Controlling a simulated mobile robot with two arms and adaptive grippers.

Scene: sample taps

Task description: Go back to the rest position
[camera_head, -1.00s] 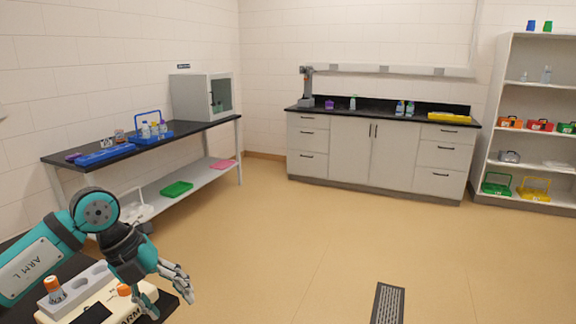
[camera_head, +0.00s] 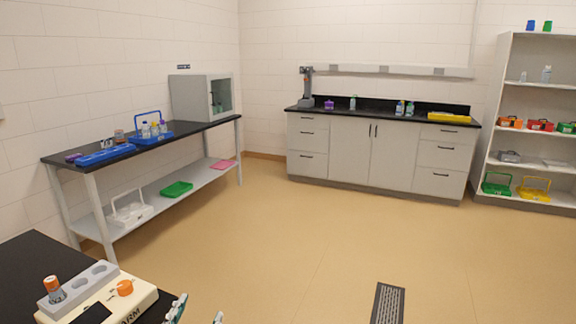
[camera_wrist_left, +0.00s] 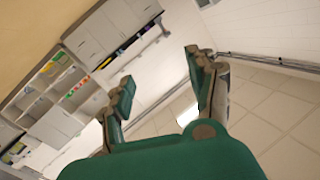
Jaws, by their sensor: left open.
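Only the fingertips of my left gripper (camera_head: 198,311) show at the bottom edge of the head view. They are apart, just right of the cream device on the near table. In the left wrist view my left gripper (camera_wrist_left: 161,70) is open, with nothing between its fingers; the tilted room shows beyond them. My right gripper is in neither view.
The black near table (camera_head: 30,255) carries a cream device (camera_head: 140,297) with an orange cap (camera_head: 124,287) and a grey rack (camera_head: 80,285) holding an orange-capped vial (camera_head: 54,288). A long bench (camera_head: 190,127) stands at the left wall. The floor (camera_head: 300,235) is mostly clear.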

